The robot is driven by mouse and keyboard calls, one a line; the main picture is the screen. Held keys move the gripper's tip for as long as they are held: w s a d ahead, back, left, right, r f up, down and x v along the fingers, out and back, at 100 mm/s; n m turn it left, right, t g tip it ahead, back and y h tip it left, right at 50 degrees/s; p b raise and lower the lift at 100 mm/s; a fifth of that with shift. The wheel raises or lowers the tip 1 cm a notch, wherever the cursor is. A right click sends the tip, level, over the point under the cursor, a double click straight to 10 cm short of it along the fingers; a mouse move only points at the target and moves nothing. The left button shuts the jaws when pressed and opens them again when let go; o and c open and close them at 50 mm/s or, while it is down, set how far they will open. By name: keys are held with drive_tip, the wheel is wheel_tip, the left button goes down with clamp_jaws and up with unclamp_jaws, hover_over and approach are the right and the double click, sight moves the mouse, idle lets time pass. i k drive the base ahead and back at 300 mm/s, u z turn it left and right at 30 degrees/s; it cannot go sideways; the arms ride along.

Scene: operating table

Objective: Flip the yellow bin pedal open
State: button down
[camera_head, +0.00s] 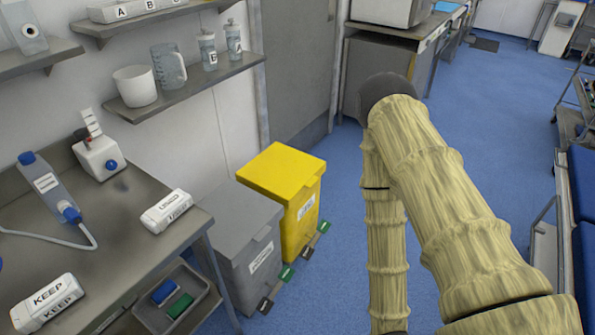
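The yellow bin (300,218) stands on the floor left of centre, against the wall side. Its yellow lid (282,170) is down. A pedal (314,241) with a green end and a dark end sits low at the front right of the yellow bin, near the floor. Its exact tilt is too small to tell. My arm, in a tan ribbed cover, rises from the lower right, bends near the top middle and comes down to the bottom edge, right of the bin. My gripper is outside the picture, so its state is hidden.
A grey bin (238,225) with a similar pedal (276,288) stands beside the yellow one. A metal table (115,215) with bottles and labelled boxes fills the left. A wall shelf (190,88) is above. Blue floor (345,200) is clear between the bin and my arm.

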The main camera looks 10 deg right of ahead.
sight(307, 251)
drive_tip(key=z, duration=0.5)
drive_tip(key=k, duration=0.6)
drive_tip(key=z, duration=0.85)
drive_tip(key=i, duration=1)
drive_tip(key=u, duration=0.9)
drive_tip(key=i, duration=0.7)
drive_tip(key=u, duration=0.75)
